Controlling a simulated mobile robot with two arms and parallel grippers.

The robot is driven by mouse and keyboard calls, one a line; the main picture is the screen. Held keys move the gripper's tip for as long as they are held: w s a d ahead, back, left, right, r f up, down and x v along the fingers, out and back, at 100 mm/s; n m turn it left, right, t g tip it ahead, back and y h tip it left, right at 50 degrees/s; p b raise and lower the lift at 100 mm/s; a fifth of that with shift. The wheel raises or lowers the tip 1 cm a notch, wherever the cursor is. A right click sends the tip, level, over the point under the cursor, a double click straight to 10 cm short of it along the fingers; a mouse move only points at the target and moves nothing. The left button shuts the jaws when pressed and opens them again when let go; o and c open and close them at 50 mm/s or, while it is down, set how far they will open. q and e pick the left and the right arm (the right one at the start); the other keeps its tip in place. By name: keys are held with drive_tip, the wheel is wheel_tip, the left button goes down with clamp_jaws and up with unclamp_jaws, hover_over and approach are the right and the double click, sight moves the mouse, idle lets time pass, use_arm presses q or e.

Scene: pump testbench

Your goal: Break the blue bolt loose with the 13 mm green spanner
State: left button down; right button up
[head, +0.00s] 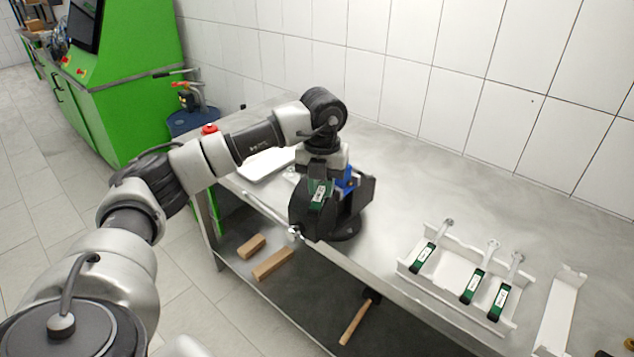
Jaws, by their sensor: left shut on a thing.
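My left gripper (318,176) points down over the dark vise (298,214) at the table's front edge. It is shut on a green-handled spanner (319,195), whose label faces me. The size on the label is too small to read. A blue part (347,182) shows just right of the gripper, at the vise. I cannot tell whether it is the blue bolt or what holds it. The spanner's working end is hidden, so I cannot tell whether it sits on a bolt. My right gripper is not in view.
A white rack (452,268) with three green-handled spanners stands on the metal table (440,190) to the right. A white angled piece (560,308) lies beyond it. Wooden blocks (273,264) and a hammer (354,320) lie on the lower shelf. The table behind the rack is clear.

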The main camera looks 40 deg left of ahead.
use_arm(q)
drive_tip(key=shift+w+d+n, duration=0.4)
drive_tip(key=shift+d+n, duration=0.3)
drive_tip(key=shift+w+d+n+p, duration=0.45)
drive_tip(key=shift+w+d+n, duration=0.25)
drive_tip(key=shift+d+n, duration=0.25)
drive_tip(key=shift+d, duration=0.1)
drive_tip(key=shift+r, duration=0.1)
wheel_tip(320, 180, up, 4)
drive_tip(key=p, duration=0.3)
drive_tip(key=shift+r, duration=0.2)
idle(0.4)
drive_tip(key=shift+f, duration=0.1)
